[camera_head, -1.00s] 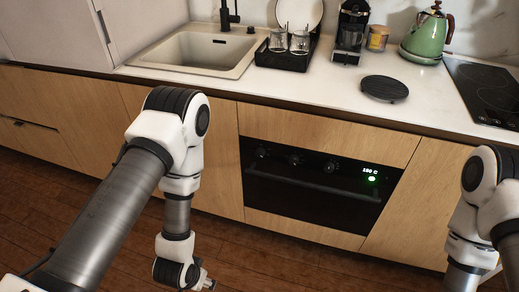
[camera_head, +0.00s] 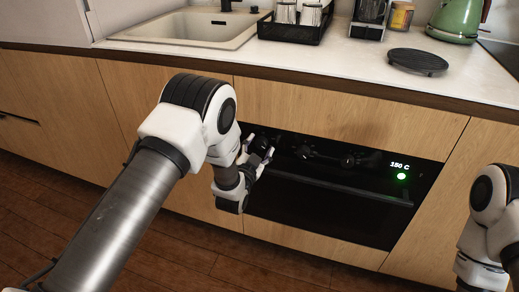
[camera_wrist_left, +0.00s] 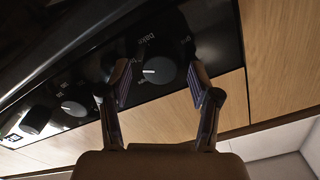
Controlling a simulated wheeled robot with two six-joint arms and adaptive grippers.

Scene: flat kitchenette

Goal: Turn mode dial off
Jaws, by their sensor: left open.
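The black oven (camera_head: 330,201) has a row of knobs along its top panel. The mode dial (camera_wrist_left: 157,71) is the leftmost knob in the head view; it is round and black with a white pointer mark, and printed words, one reading "bake", sit around it. My left gripper (camera_wrist_left: 160,88) is open, with one finger on each side of the dial in the left wrist view. I cannot tell whether the fingers touch it. In the head view my left gripper (camera_head: 261,157) is at the oven's upper left and partly hides the dial. My right gripper is outside the view.
Two other knobs (camera_head: 303,151) sit to the right of the dial in the head view. The display (camera_head: 400,166) reads 150 C above a green light. The oven handle (camera_head: 340,189) runs below the knobs. Wooden cabinet fronts (camera_head: 340,103) surround the oven, under the counter.

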